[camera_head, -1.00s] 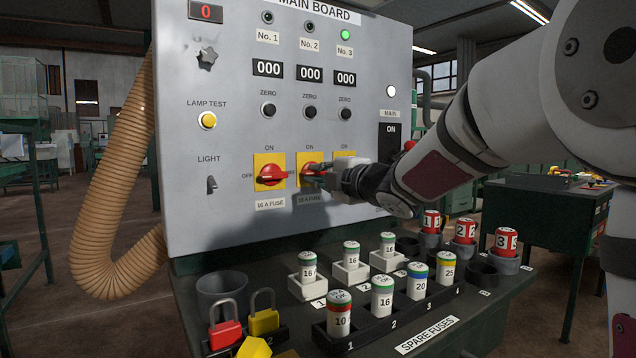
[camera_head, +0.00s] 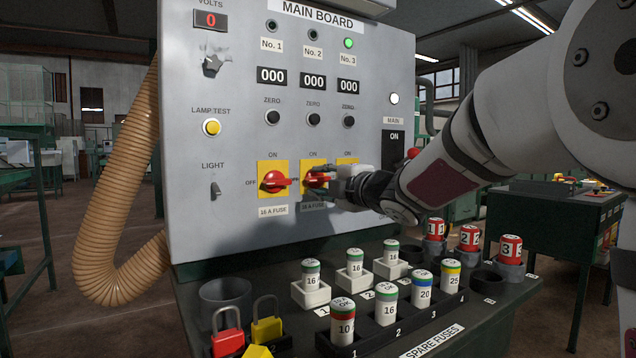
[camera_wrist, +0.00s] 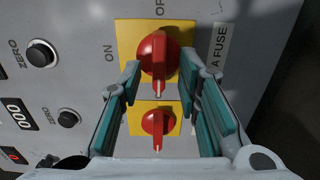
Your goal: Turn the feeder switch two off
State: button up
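Feeder switch two (camera_head: 316,180) is a red rotary knob on a yellow plate, the middle one in the row on the grey main board. Its handle lies horizontally. In the wrist view, switch two (camera_wrist: 157,58) is the upper knob, its white mark facing down the picture and away from the OFF lettering. My gripper (camera_head: 330,185) is at switch two from the right. In the wrist view my gripper (camera_wrist: 170,88) is open, its teal-padded fingers on either side of the knob with visible gaps. The lamp for No. 2 (camera_head: 313,35) is dark.
Switch one (camera_head: 275,181) is close on the left. Fuses (camera_head: 389,305) and padlocks (camera_head: 227,335) stand on the ledge below. Lamp No. 3 (camera_head: 348,43) is lit green.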

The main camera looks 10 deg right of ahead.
jog(key=v, duration=1.2)
